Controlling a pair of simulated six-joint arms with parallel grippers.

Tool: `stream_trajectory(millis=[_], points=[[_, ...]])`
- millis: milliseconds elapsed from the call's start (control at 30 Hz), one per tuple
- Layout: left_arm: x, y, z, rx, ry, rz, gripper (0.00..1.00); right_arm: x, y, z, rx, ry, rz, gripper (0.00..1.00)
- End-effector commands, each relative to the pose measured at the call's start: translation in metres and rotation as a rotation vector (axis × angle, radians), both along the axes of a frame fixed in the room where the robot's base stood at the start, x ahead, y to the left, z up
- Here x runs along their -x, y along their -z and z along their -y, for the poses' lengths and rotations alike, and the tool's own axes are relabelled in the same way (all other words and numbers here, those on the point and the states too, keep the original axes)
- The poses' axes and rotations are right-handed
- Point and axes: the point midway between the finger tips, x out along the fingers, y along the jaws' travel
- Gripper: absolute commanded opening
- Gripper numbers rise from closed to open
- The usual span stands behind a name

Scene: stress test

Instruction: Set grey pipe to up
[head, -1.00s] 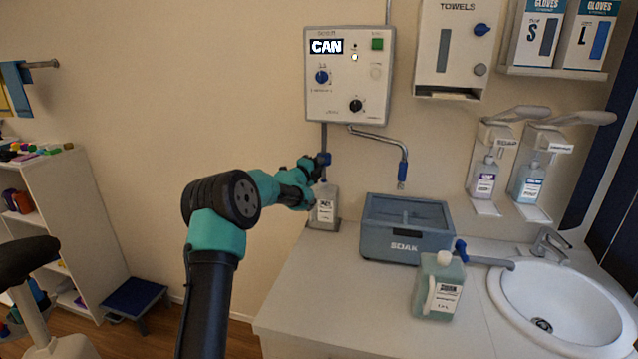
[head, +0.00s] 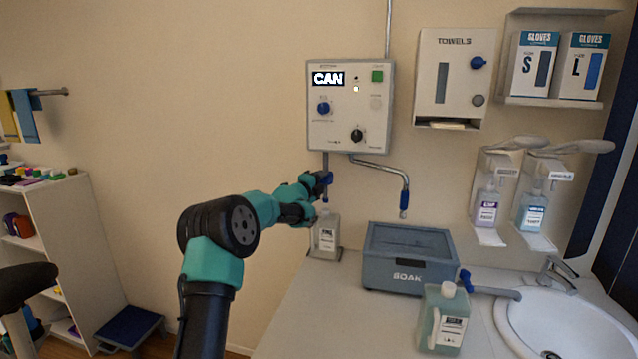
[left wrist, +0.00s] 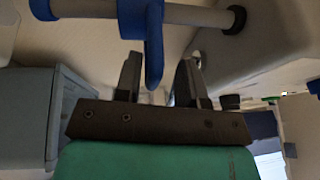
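The grey pipe (head: 325,161) hangs straight down from the left underside of the wall box marked CAN. A blue lever (head: 326,179) sits on it; in the left wrist view the blue lever (left wrist: 154,45) points toward my gripper, with the pale grey pipe (left wrist: 200,15) running across behind it. My left gripper (head: 316,190) is at the lever. In the left wrist view my left gripper (left wrist: 160,75) is open, its two dark fingers apart, with the lever's tip in the gap between them. I cannot tell whether a finger touches it. My right gripper is out of view.
The wall box (head: 349,106) is above. A labelled bottle (head: 326,235) stands below the pipe. A bent chrome pipe (head: 385,167) is to the right, above the SOAK tub (head: 410,275). A green jug (head: 443,318) and a sink (head: 560,322) stand further right.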

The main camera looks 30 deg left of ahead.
Motion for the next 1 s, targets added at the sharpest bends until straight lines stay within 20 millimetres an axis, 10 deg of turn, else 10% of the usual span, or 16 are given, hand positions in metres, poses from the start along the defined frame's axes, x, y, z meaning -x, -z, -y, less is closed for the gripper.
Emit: stream_trajectory(millis=[367, 1000], points=[[0.022, 0.003, -0.003, 0.001, 0.001, -0.003, 0.37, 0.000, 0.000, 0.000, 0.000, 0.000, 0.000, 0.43], [0.128, 0.015, -0.015, 0.000, -0.001, -0.001, 0.37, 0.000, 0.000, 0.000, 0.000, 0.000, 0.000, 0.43]])
